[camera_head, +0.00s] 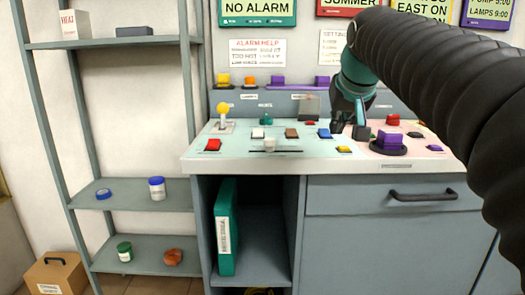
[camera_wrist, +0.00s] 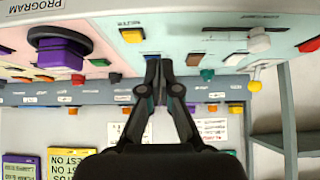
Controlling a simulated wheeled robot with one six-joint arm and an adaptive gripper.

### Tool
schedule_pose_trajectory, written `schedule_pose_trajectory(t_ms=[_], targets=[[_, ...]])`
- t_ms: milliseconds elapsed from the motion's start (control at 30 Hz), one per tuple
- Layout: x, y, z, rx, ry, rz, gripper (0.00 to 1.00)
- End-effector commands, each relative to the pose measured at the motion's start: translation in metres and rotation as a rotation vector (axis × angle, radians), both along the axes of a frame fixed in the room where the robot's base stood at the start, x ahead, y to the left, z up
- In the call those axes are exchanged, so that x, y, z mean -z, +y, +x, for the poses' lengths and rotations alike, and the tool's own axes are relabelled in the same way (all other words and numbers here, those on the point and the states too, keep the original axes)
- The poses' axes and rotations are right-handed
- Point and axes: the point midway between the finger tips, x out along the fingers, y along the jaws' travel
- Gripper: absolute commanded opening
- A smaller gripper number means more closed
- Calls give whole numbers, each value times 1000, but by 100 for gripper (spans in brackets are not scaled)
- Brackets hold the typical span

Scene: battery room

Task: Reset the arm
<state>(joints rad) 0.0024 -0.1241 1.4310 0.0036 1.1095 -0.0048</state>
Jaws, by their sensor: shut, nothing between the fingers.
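My gripper (camera_head: 343,122) is above the control desk (camera_head: 310,158), on the right half of its top. In the wrist view my gripper (camera_wrist: 158,62) has its two fingertips together, with nothing between them. A blue button (camera_head: 324,133) is just left of the fingertips. A yellow button (camera_head: 344,149) lies nearer the front edge and also shows in the wrist view (camera_wrist: 132,35). A large purple knob (camera_head: 389,142) on a dark round base is to the right; the wrist view shows it upside down (camera_wrist: 62,55). I cannot tell whether the fingertips touch the desk.
A yellow-ball lever (camera_head: 223,109), a red button (camera_head: 213,145) and a white slider (camera_head: 269,145) are on the desk's left half. A grey shelf rack (camera_head: 120,196) stands left. Air above the desk's left half is free.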

Motion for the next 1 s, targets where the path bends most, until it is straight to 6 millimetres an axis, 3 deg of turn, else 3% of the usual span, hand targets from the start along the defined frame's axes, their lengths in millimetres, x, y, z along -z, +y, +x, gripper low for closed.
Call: schedule_pose_trajectory(t_ms=[267, 500, 700, 833, 1000], targets=[[76, -1, -86, 3, 77, 0, 0], [168, 0, -170, 3, 150, 0, 0], [242, 0, -229, 3, 204, -1, 0], [271, 0, -251, 2, 223, 0, 0], [284, 0, -261, 3, 234, -1, 0]])
